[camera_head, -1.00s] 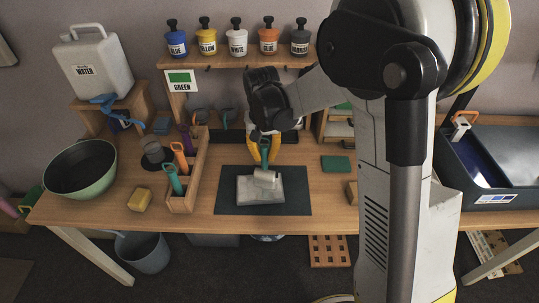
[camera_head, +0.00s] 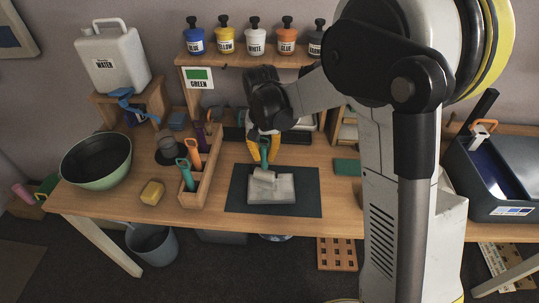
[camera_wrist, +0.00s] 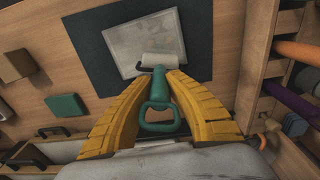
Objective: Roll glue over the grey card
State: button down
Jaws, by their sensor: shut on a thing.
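The grey card (camera_head: 282,192) lies flat on a dark mat (camera_head: 236,192) on the wooden table. It also shows in the wrist view (camera_wrist: 137,40). My gripper (camera_head: 263,141) is shut on the green handle (camera_wrist: 159,92) of a roller, above the card. The roller's pale cylinder (camera_head: 264,175) is at the card's back left part and appears to touch it. In the wrist view the cylinder (camera_wrist: 160,60) overlaps the card's near edge. Any glue on the card is hard to make out.
A rack (camera_head: 207,180) with more colour-handled rollers and a yellow sponge (camera_head: 152,192) stand left of the mat. A green bowl (camera_head: 97,160) is at the far left. Labelled jars (camera_head: 255,38) line the shelf. A blue tray (camera_head: 490,185) is at the right.

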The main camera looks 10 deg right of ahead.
jog(key=shift+a, duration=0.1)
jog(key=a, duration=0.1)
jog(key=w+a, duration=0.1)
jog(key=a, duration=0.1)
jog(key=shift+a, duration=0.3)
dwell(0.5)
jog(key=shift+r, duration=0.1)
jog(key=shift+s+r+p, duration=0.1)
jog(key=shift+r+p, duration=2)
jog(key=shift+r, duration=0.8)
notch_tip(320, 180, up, 3)
jog(key=shift+f+p, duration=0.1)
jog(key=shift+p, duration=0.9)
